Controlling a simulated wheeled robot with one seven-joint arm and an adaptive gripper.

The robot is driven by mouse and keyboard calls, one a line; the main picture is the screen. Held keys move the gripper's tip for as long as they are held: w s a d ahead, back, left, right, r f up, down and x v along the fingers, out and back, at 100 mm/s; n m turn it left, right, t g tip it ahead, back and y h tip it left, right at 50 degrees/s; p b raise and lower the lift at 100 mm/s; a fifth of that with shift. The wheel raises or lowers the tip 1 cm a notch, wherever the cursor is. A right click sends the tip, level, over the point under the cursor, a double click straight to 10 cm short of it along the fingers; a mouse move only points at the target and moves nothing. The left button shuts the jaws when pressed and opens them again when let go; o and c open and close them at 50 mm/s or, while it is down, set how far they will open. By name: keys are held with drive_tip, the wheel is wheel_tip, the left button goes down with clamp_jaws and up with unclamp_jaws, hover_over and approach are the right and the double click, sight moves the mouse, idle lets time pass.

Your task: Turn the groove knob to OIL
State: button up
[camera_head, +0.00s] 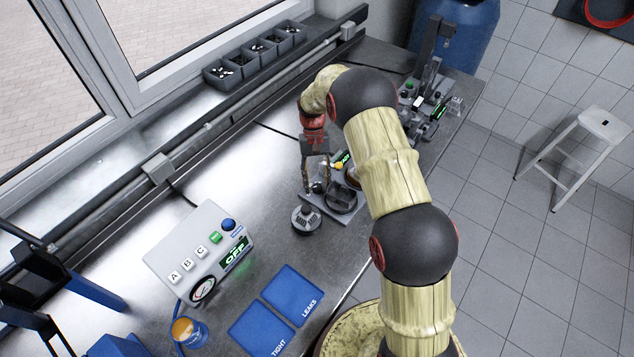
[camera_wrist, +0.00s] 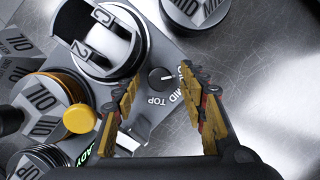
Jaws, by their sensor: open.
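The groove knob (camera_wrist: 160,77) is a small dark round knob with a white mark on a grey plate in the wrist view. TOP and MID are lettered beside it; a third label at its right is partly hidden behind a finger. The mark points roughly right, but I cannot tell exactly to which label. My gripper (camera_wrist: 163,82) is open, with one finger on each side of the knob in this view. I cannot tell whether they touch it. In the head view my gripper (camera_head: 316,183) is over the left end of the small station (camera_head: 318,207), and the knob is hard to make out.
A yellow button (camera_wrist: 79,118) and a ring holder (camera_wrist: 98,40) are close to the left finger. Several pistons marked OIL stand around. A grey control box (camera_head: 200,250) and blue LEAKS (camera_head: 293,292) and TIGHT mats lie in front on the bench.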

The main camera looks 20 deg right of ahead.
drive_tip(key=v, duration=1.1)
drive_tip(key=shift+r, duration=0.35)
drive_tip(key=shift+w, duration=0.1)
drive_tip(key=s+r+t+b, duration=0.3)
drive_tip(key=s+r, duration=0.1)
drive_tip(key=s, duration=0.7)
drive_tip(key=s+r+n+t+b, duration=0.1)
drive_tip(key=s+r+t+b, duration=0.2)
drive_tip(key=s, duration=0.9)
drive_tip(key=s+r+t+b, duration=0.4)
drive_tip(key=s+r, duration=0.3)
drive_tip(key=s, duration=0.5)
drive_tip(key=shift+a+r+n+h, duration=0.2)
drive_tip(key=shift+a+n+h, duration=0.1)
drive_tip(key=shift+a, duration=0.05)
